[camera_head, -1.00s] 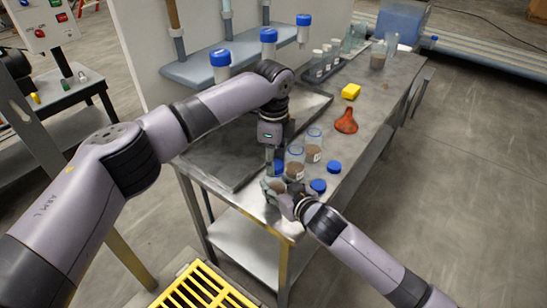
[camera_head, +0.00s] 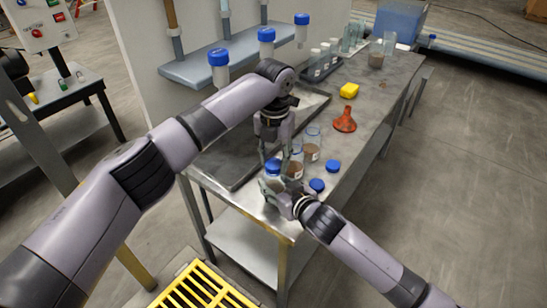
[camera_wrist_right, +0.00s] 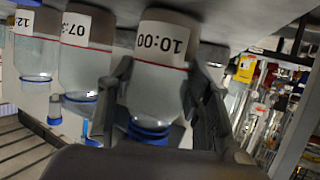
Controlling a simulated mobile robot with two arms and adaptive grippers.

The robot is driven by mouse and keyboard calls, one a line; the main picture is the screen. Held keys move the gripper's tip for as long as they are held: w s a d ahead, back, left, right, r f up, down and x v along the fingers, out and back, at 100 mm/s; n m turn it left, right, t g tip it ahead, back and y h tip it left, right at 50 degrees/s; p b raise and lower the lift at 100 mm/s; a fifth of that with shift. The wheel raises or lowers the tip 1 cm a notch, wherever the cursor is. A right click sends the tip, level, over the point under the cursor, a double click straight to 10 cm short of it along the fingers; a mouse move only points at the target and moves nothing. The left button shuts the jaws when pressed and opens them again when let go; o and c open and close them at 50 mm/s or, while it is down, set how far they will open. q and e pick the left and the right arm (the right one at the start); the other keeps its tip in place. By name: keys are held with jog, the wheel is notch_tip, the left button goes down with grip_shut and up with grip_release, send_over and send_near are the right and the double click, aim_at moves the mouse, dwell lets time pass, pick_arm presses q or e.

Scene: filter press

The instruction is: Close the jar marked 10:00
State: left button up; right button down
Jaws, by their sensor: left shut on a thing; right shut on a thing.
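The jar marked 10:00 (camera_wrist_right: 162,75) stands between the fingers of my right gripper (camera_wrist_right: 160,100), which is shut on it; the wrist picture is upside down. In the head view the jar (camera_head: 273,184) is at the near table corner, partly hidden by my right gripper (camera_head: 283,199). A blue lid (camera_head: 272,168) is at the jar's top, and blue also shows at its mouth in the wrist view. My left gripper (camera_head: 274,156) points down from above, shut on this lid. I cannot tell whether the lid is seated.
Two open jars (camera_head: 293,169) (camera_head: 312,146) with brown contents stand close beside. Two loose blue lids (camera_head: 317,185) (camera_head: 333,166) lie to the right. An orange funnel (camera_head: 345,121) and a yellow block (camera_head: 349,91) lie farther back. A dark tray (camera_head: 232,178) lies to the left.

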pick_arm(q)
jog(key=shift+r+m, duration=0.15)
jog(key=shift+m, duration=1.85)
jog(key=o, duration=0.8)
jog(key=shift+c, duration=0.2)
jog(key=shift+r, duration=2.15)
jog(key=shift+c, duration=0.2)
